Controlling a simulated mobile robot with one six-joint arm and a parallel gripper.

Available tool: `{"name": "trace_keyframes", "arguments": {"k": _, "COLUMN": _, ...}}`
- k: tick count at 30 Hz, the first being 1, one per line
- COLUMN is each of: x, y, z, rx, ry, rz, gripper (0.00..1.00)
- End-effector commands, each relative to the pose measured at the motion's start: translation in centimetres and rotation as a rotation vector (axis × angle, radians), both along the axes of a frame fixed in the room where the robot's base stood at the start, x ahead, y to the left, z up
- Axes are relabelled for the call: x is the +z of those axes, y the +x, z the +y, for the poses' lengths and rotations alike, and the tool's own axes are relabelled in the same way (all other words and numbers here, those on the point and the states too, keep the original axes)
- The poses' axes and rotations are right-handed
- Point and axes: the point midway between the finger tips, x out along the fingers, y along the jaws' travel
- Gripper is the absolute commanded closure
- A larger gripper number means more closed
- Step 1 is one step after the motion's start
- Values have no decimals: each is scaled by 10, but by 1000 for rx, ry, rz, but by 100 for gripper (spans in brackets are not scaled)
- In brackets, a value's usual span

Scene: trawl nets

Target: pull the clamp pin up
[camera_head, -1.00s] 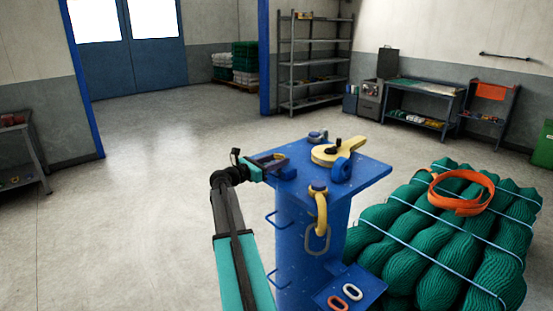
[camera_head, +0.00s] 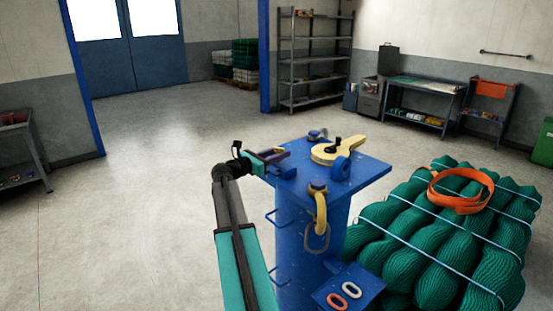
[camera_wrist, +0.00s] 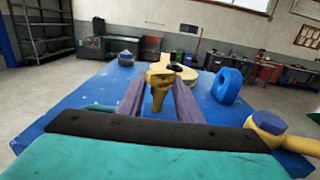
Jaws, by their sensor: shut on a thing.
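My gripper (camera_head: 285,161) reaches in from the left over the blue top plate (camera_head: 365,171) of the post. In the wrist view my gripper (camera_wrist: 160,84) has its two purple fingers shut on the clamp pin (camera_wrist: 159,76), a yellow piece with a wide head and a narrower shank pointing down. The shank's lower end shows between the fingers; I cannot tell whether it is clear of its seat. In the head view the fingers mostly hide the pin. A yellow lever (camera_head: 335,152) with a dark knob lies on the plate beyond the fingers.
A blue ring (camera_head: 341,169) stands on the plate to the right. A yellow hook (camera_head: 320,210) with a metal link hangs at the plate's front edge. Green net bundles (camera_head: 440,235) with an orange strap (camera_head: 461,207) lie right of the post. The floor at left is clear.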

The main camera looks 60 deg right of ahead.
Motion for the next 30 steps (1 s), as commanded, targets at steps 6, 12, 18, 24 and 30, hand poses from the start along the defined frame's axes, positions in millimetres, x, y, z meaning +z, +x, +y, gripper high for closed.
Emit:
{"name": "trace_keyframes", "arguments": {"k": 6, "x": 14, "y": 5, "z": 0, "rx": 11, "ry": -4, "rz": 1, "gripper": 100}}
{"name": "trace_keyframes", "arguments": {"k": 12, "x": 16, "y": 5, "z": 0, "rx": 11, "ry": -8, "rz": 3, "gripper": 65}}
{"name": "trace_keyframes", "arguments": {"k": 18, "x": 15, "y": 4, "z": 0, "rx": 10, "ry": -5, "rz": 2, "gripper": 62}}
{"name": "trace_keyframes", "arguments": {"k": 24, "x": 13, "y": 3, "z": 0, "rx": 8, "ry": -2, "rz": 1, "gripper": 62}}
{"name": "trace_keyframes", "arguments": {"k": 30, "x": 12, "y": 4, "z": 3, "rx": 7, "ry": -1, "rz": 0, "gripper": 62}}
